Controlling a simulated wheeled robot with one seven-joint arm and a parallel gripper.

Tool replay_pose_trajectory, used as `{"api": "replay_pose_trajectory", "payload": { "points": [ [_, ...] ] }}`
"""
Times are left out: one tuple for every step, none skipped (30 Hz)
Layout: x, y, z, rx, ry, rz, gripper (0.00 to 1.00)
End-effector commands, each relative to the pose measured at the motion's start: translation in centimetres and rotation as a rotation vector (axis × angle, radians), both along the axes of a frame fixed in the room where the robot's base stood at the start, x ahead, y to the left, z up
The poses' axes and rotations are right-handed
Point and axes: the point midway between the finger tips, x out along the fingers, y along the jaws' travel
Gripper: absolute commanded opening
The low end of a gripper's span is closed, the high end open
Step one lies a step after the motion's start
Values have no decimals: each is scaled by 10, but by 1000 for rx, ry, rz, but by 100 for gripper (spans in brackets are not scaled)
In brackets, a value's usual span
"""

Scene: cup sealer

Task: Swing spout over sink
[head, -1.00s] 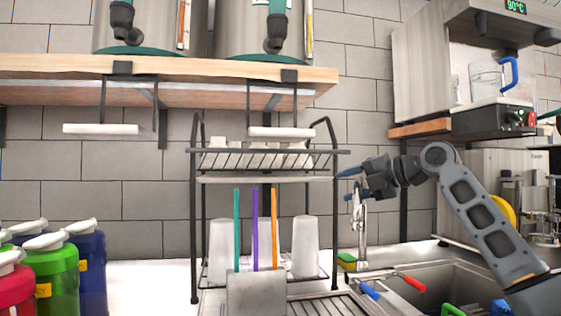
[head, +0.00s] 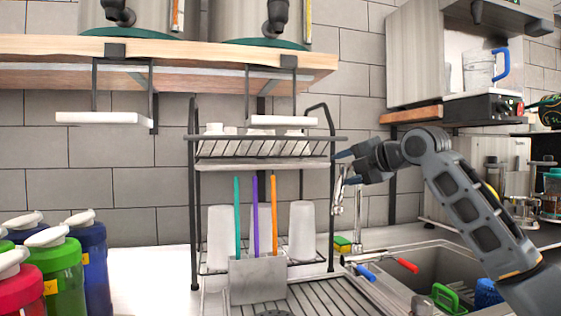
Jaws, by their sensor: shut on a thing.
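The chrome faucet spout (head: 338,198) rises behind the sink's left end, beside the dish rack. My gripper (head: 346,169) reaches in from the right at the upper part of the spout and is shut on it; the fingers partly hide the contact. The spout's end appears left of the basin, not over it. The sink (head: 440,262) is at lower right, with its basin partly hidden by my arm. The faucet's blue handle (head: 365,273) and red handle (head: 407,265) are at the sink's back left.
A black dish rack (head: 192,220) with cups and coloured straws stands just left of the gripper. A yellow-green sponge (head: 342,244) lies behind the faucet. A green brush (head: 446,297) is in the sink. Syrup bottles (head: 88,262) stand at far left. A wooden shelf (head: 190,68) hangs above.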

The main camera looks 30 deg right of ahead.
Motion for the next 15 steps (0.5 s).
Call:
{"api": "replay_pose_trajectory", "payload": {
  "points": [
    [-9, 6, 7, -2, -11, 13, 49],
    [-14, 7, 8, -3, -13, 14, 49],
    [-20, 7, 10, -3, -12, 15, 49],
    [-26, 7, 11, -3, -12, 14, 49],
    [-29, 8, 12, 0, -13, 18, 49],
    [-22, 19, 13, 22, -15, 33, 49],
    [-19, 25, 13, 36, -17, 40, 49],
    [-17, 29, 13, 51, -20, 46, 49],
    [-14, 35, 13, 69, -24, 54, 49],
    [-12, 40, 14, 83, -26, 60, 49],
    [-9, 45, 14, 96, -30, 67, 49],
    [-7, 52, 14, 115, -32, 75, 49],
    [-5, 57, 15, 128, -33, 82, 49],
    [-3, 62, 15, 142, -35, 90, 49],
    [0, 69, 16, 161, -38, 99, 49]
  ]
}}
